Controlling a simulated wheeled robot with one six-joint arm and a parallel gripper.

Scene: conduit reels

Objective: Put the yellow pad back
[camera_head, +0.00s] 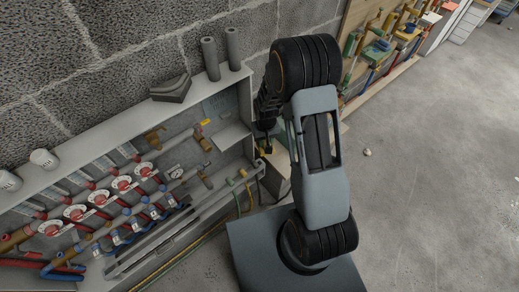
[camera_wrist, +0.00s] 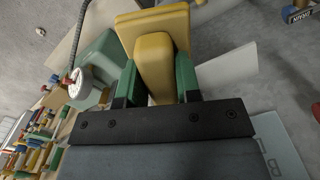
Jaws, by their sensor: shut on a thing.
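The yellow pad (camera_wrist: 154,35) shows in the wrist view as a wide plate with a thicker block in front of it. My gripper (camera_wrist: 155,80) has two green fingers, one on each side of the block, and is shut on it. In the head view my gripper is mostly hidden behind my arm, near the right end of the pipe cabinet. I cannot make out the pad's place.
A grey wall cabinet (camera_head: 237,135) holds pipes and red valves; its top ledge carries grey cylinders (camera_head: 210,58) and a dark block (camera_head: 171,88). A green object with a white wheel (camera_wrist: 88,86) is left in the wrist view. Bare floor (camera_head: 430,190) lies right.

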